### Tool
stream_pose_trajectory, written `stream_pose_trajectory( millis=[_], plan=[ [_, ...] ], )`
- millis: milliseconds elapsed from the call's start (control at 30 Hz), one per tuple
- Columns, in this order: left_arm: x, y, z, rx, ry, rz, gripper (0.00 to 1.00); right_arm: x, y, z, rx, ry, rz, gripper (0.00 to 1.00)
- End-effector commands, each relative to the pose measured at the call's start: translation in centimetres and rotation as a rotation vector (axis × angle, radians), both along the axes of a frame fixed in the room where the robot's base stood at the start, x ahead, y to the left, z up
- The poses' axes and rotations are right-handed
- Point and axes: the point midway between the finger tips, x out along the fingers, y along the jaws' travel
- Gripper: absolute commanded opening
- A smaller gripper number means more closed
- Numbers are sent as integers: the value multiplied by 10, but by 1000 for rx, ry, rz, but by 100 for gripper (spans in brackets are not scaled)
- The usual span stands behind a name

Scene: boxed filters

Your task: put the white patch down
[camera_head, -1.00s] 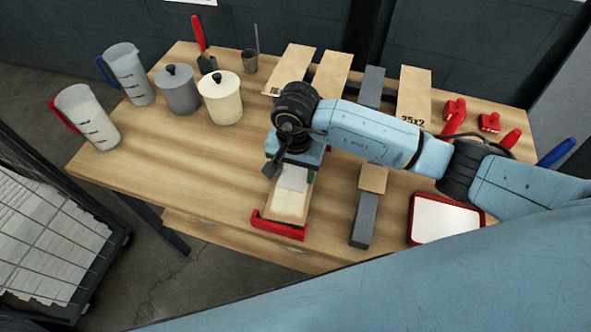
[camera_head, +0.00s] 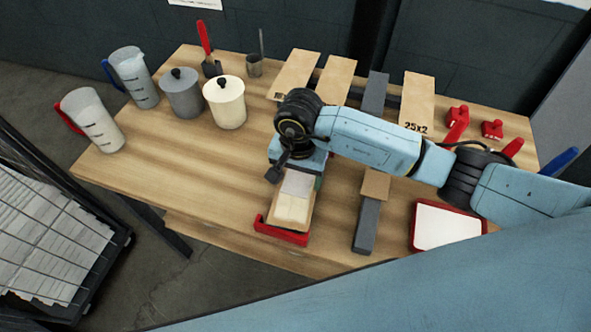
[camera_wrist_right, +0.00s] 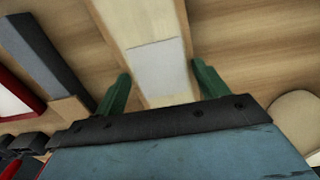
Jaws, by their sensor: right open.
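The white patch (camera_head: 297,184) lies on a long light-brown board (camera_head: 276,217), just in front of my right gripper. In the right wrist view the patch (camera_wrist_right: 160,68) looks flat against the board, its faint edges visible. My right gripper (camera_wrist_right: 163,88) is open. Its two green fingers stand apart, one on each side of the board, and the patch shows between and beyond them without either finger touching it. In the head view the right gripper (camera_head: 297,171) is largely hidden under its own wrist. My left gripper is not in view.
A red bracket (camera_head: 282,232) sits at the board's near end. A grey bar (camera_head: 366,226) and a red-rimmed white tray (camera_head: 446,226) lie to the right. Lidded pots (camera_head: 225,106) and measuring jugs (camera_head: 93,122) stand at left. The wooden table (camera_head: 190,185) is clear left of the board.

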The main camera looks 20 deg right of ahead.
Motion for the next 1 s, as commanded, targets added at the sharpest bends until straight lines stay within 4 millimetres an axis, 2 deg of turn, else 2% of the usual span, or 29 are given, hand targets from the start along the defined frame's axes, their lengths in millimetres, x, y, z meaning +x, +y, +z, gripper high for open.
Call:
stream_pose_trajectory(
  millis=[300,500,633,900,933,1000],
  plan=[
    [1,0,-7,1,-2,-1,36,2,-1,78,0,-6,1,77],
    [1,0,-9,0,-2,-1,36,1,0,108,2,-4,0,77],
    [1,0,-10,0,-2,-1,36,1,0,117,1,-3,0,77],
    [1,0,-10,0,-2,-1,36,0,1,119,3,-2,0,77],
    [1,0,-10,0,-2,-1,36,0,0,119,3,-2,0,75],
    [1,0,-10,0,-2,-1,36,0,2,118,11,0,-1,66]
  ],
)
